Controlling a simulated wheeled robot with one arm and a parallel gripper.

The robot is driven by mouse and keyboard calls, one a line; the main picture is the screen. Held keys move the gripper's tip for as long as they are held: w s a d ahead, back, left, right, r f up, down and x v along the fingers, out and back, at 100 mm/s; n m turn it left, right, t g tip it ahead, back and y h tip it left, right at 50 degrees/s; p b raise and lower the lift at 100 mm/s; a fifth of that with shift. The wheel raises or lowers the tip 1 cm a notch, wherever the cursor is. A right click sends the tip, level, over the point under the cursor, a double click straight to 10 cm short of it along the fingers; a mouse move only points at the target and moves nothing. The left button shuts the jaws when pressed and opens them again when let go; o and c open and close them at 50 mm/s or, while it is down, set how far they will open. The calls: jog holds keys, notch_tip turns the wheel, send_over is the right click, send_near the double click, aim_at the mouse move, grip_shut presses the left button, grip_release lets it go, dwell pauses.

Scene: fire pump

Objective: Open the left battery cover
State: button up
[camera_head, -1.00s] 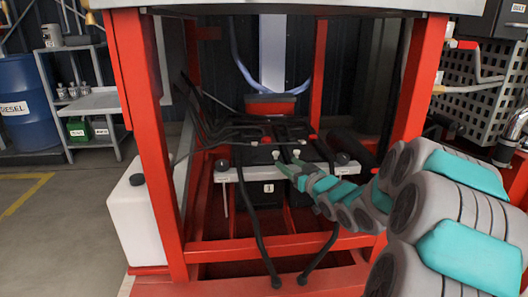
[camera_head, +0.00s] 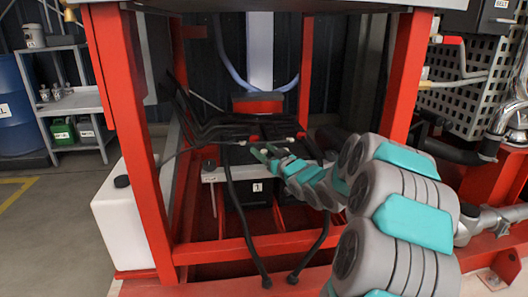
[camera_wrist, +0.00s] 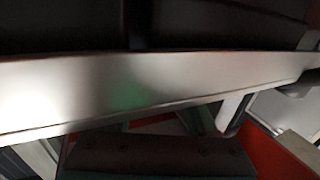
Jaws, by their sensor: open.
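The black batteries sit low inside the red frame in the head view, with dark tops (camera_head: 235,132) and a front face (camera_head: 246,190) that bears a small white label. A pale bar (camera_head: 214,175) with dark knobs runs across their front. I cannot clearly make out the edges of the left battery cover. My gripper (camera_head: 262,153) is just above the bar near its middle, right of the left knob. It is open, and nothing shows between the fingers. In the wrist view the pale bar (camera_wrist: 200,83) fills the middle, with dark surfaces above it; the fingers are not clear there.
Red frame posts (camera_head: 128,140) (camera_head: 398,85) stand left and right of the battery bay. Black cables (camera_head: 240,225) hang over the bar and run down in front. A white tank (camera_head: 122,225) stands at the left. Open floor lies further left.

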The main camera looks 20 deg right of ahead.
grip_shut()
dwell(0.4)
dwell(0.9)
